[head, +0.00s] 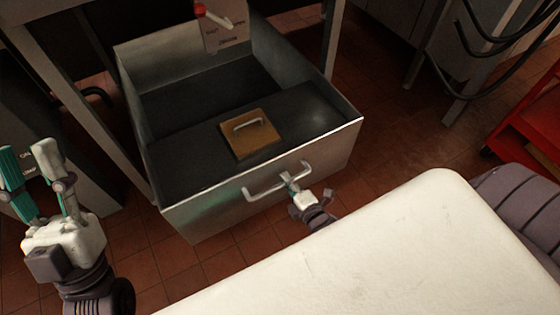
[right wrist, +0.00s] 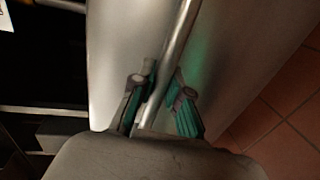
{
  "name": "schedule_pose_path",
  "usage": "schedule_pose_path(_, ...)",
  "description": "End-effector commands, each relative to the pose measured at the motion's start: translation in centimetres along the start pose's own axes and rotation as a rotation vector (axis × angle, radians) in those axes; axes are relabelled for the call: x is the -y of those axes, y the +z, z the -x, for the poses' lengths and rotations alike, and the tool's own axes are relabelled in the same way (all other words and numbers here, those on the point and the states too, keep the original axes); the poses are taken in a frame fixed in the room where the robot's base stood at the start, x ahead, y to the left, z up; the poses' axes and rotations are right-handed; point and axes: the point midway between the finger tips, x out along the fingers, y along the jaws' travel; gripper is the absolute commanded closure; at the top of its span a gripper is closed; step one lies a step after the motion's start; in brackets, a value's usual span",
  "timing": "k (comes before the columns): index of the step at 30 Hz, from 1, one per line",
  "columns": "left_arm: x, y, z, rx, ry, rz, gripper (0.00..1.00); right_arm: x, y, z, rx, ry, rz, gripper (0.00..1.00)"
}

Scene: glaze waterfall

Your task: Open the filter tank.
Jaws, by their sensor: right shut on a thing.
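The filter tank (head: 338,141) is a grey metal drawer-like box with its front standing out from between metal legs. Its dark interior shows from above. A bar handle (head: 265,191) is fixed on its front face; the bar also shows in the right wrist view (right wrist: 177,38). My right gripper (head: 291,181) is shut on the handle, with a teal-padded finger on each side of the bar in the right wrist view (right wrist: 162,82). My left gripper (head: 29,158) is open and empty, apart from the tank at the left.
A brown square plate (head: 240,146) with a small handle lies inside the tank. A red-tipped valve (head: 212,17) and a label (head: 228,38) are above its back. A red cart (head: 530,122) stands at far right.

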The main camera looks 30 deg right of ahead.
Motion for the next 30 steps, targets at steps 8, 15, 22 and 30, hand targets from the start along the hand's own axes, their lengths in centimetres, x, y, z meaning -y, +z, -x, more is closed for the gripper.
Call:
schedule_pose_path(8, 0.6, 4.8, 0.3, 0.291, -0.010, -0.016, 0.60, 0.7, -0.1, 3.1, 0.000, -0.005, -0.003, 1.00)
schedule_pose_path(15, 0.8, 6.2, 0.8, 0.379, -0.013, -0.019, 0.60, 0.9, -0.1, 3.9, 0.000, -0.003, -0.002, 1.00)
schedule_pose_path(22, 0.8, 6.4, 0.9, 0.387, -0.014, -0.020, 0.60, 1.0, -0.1, 4.0, 0.000, -0.003, -0.001, 1.00)
schedule_pose_path(30, 0.8, 6.4, 0.9, 0.386, -0.014, -0.020, 0.60, 1.0, -0.1, 4.0, 0.000, -0.003, -0.001, 0.62)
